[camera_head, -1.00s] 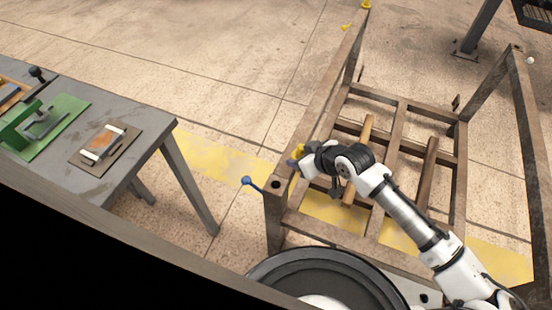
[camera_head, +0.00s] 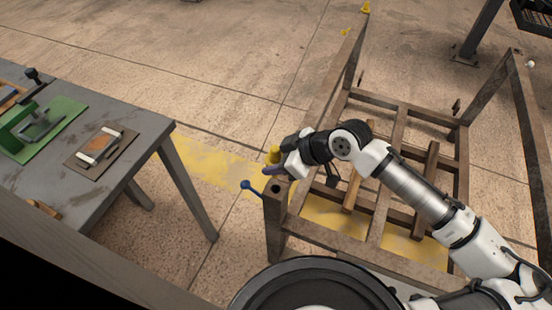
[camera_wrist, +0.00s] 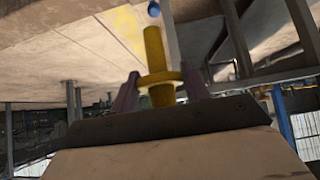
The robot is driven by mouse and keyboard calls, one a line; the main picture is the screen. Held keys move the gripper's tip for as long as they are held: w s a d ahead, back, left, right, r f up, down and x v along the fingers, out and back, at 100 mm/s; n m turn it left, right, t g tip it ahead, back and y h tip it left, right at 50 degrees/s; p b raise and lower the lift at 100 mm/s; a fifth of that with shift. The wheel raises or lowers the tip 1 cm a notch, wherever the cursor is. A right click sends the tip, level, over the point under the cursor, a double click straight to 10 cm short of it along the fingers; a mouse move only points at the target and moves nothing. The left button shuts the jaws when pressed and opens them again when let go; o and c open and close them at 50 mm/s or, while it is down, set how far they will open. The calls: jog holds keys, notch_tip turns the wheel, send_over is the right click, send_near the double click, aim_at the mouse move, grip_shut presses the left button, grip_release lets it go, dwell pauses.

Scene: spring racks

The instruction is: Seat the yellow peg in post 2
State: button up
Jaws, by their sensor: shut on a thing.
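The yellow peg (camera_head: 273,154) is held in my gripper (camera_head: 272,169), above and just behind the near left corner post (camera_head: 277,206) of the brown rack. That post has a dark round hole in its top, and the peg is apart from it. In the wrist view the peg (camera_wrist: 154,50) has a wide collar, and my gripper's purple fingers (camera_wrist: 160,92) are shut on it near the collar. I cannot read any post number, so I cannot tell which post is post 2.
A blue ball-ended pin (camera_head: 246,185) sticks out left of the near post. Another yellow piece (camera_head: 366,8) tops the far left post, and a white ball (camera_head: 530,64) is at the right post. A grey table (camera_head: 140,140) stands left, with open floor between.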

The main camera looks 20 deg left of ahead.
jog(key=shift+f+b, duration=2.55)
jog(key=shift+f, duration=0.3)
jog(key=shift+b, duration=0.45)
jog(key=shift+f+b, duration=2.45)
jog(key=shift+f, duration=0.15)
jog(key=o, duration=1.4)
jog(key=v, duration=1.4)
